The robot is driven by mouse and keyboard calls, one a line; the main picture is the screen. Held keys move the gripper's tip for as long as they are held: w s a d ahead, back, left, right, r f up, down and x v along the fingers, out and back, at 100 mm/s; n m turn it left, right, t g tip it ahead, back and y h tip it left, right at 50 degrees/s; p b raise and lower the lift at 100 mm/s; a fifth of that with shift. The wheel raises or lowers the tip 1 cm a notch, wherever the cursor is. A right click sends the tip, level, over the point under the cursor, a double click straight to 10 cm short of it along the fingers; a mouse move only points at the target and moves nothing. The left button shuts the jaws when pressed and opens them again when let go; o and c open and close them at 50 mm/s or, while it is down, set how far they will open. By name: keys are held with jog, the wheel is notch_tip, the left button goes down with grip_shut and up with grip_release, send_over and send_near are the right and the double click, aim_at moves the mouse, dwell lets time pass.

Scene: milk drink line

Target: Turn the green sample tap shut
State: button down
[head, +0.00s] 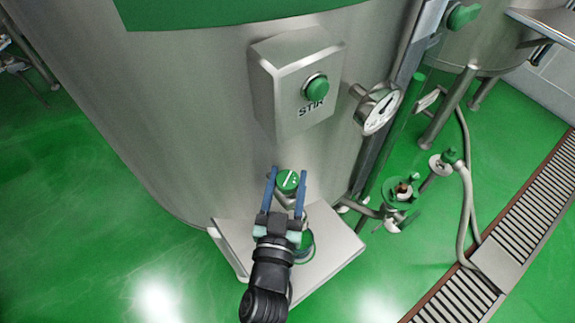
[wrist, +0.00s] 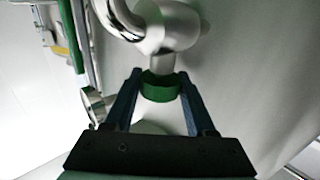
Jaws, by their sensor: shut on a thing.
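The green sample tap (head: 288,181) has a round green knob with a white line on it. It sits low on the front of the steel tank (head: 190,110). My gripper (head: 286,183) reaches up to it with its two blue fingers on either side of the knob. In the wrist view the green knob (wrist: 159,87) lies between the fingertips (wrist: 160,80), on a steel stem and pipe (wrist: 168,30). My gripper is shut on the knob. The lower part of the tap is partly hidden by my gripper.
A grey box with a green STIR button (head: 316,88) is on the tank above the tap. A round gauge (head: 379,108) is to its right. A steel shelf (head: 330,245) lies below. Pipes and a green valve (head: 402,190) stand at right, near a floor drain (head: 520,220).

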jog(key=shift+r+m+g+h+p, duration=0.15)
jog(key=shift+m+g+h+p, duration=0.15)
jog(key=shift+m+h+p, duration=0.6)
jog(key=shift+f+m+g+h+p, duration=0.2)
jog(key=shift+m+g+h+p, duration=0.3)
jog(key=shift+h, duration=0.7)
jog(key=shift+f+m+g+h+b, duration=0.15)
jog(key=shift+m+g+h+b, duration=0.45)
jog(key=shift+m+h, duration=0.6)
jog(key=shift+m+g+h+b, duration=0.45)
jog(key=shift+g+h, duration=0.15)
jog(key=shift+h, duration=0.3)
jog(key=shift+c, duration=1.2)
grip_release()
jog(key=b+v, duration=0.3)
jog(key=v, duration=1)
